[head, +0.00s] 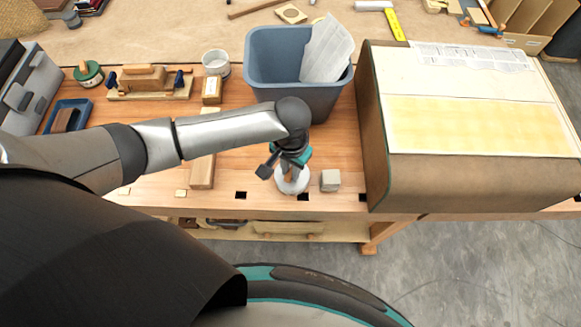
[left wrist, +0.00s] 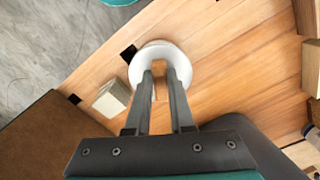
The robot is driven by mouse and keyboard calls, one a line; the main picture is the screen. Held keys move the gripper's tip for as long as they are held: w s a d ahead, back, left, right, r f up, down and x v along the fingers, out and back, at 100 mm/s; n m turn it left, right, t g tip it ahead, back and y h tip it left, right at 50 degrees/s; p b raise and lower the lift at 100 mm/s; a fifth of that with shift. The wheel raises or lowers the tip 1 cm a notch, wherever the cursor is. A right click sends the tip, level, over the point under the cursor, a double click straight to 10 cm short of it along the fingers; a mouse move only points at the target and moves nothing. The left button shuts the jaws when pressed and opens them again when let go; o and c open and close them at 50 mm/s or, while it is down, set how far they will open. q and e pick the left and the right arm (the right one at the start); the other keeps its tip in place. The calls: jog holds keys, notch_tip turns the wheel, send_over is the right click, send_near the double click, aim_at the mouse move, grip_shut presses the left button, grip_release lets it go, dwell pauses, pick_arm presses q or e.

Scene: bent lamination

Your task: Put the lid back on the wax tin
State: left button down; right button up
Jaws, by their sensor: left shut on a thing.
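My left gripper (left wrist: 160,78) points down at a white round piece (left wrist: 162,60) near the bench's front edge. Its fingers are close together at the middle of the piece, shut on it or on a brownish part between the fingertips. The white piece looks like a lid, but I cannot tell whether a tin is under it. In the head view the white piece (head: 292,182) shows below the gripper (head: 290,166). A green round tin (head: 88,72) stands at the far left of the bench; I cannot tell whether it is the wax tin. My right gripper is out of view.
A pale grey block (head: 330,180) sits just right of the white piece. A blue-grey bin (head: 275,72) stands behind my left arm. The brown bent form (head: 420,170) fills the right side. A wooden strip (head: 202,170) lies left. Dark square holes line the front edge.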

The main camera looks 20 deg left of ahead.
pick_arm(q)
jog(key=shift+f, duration=0.5)
dwell(0.3)
jog(key=c, duration=0.7)
grip_release()
notch_tip(320, 180, up, 5)
jog(key=p, duration=0.6)
jog(key=shift+r, duration=1.05)
